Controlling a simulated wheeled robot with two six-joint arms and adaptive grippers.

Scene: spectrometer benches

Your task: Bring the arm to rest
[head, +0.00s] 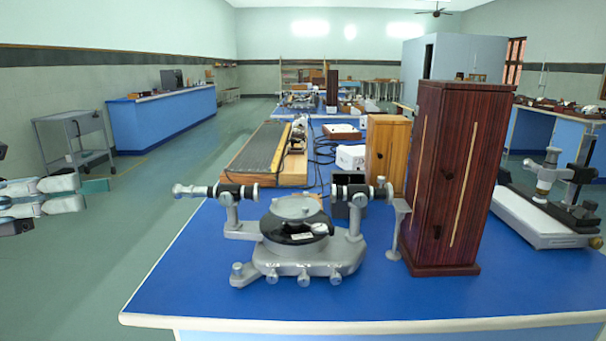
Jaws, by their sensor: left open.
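My left gripper (80,194) comes in at the left edge of the head view. Its jaws are open, with nothing seen between them. It is left of the blue-topped bench (180,292), apart from it, with floor behind it in the picture. My right gripper is out of view. A grey spectrometer (303,262) with two black-and-silver tubes stands upright on the near part of the bench, well to the right of my left gripper.
A tall dark-red wooden cabinet (454,180) stands on the bench right of the spectrometer. A lighter wooden box (388,152) and a long ribbed dark board (258,150) are behind. A grey trolley (73,138) stands at the left. Floor between trolley and bench is clear.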

